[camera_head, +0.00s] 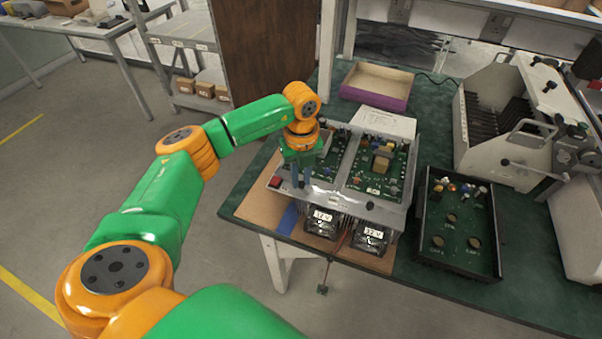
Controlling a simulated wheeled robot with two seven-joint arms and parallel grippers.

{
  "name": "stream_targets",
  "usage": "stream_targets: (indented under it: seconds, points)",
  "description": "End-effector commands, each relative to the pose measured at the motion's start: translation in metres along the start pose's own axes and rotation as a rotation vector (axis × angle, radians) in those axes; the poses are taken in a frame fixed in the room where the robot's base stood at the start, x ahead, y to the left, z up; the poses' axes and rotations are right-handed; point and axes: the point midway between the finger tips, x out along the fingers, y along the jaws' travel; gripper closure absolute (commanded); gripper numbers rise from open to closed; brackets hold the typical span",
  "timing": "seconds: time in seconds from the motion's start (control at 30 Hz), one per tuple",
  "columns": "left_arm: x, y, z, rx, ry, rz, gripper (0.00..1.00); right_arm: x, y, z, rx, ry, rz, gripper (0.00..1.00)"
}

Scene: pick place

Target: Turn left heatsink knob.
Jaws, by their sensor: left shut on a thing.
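The heatsink unit (339,199) stands on the green table, with two green circuit boards on top and two fans with 12 V labels at its front. My left gripper (301,184) points down at the front left edge of the unit, in front of the left board (329,170). Its dark fingers are close together and shut on the left heatsink knob, which they hide almost fully. The right knob (370,205) shows as a small dark piece on the front edge. A red switch (275,182) sits at the front left corner. My right gripper is not in view.
A black tray (430,255) with a green board lies right of the unit. A purple box (377,85) stands behind it. A large grey machine (505,125) fills the right rear. The table's front edge is close to the unit; open floor lies left.

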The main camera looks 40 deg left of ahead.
Motion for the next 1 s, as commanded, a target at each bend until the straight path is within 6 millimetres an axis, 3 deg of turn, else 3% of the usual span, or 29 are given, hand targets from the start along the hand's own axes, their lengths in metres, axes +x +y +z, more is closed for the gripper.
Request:
stream_targets:
  seconds: [0.5,1.0]
  points:
    - [0.001,0.001,-0.002,-0.434,0.006,0.007,1.0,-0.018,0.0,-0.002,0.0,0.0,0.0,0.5]
    - [0.002,0.001,-0.002,-0.623,0.005,0.006,1.0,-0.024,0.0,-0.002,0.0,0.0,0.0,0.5]
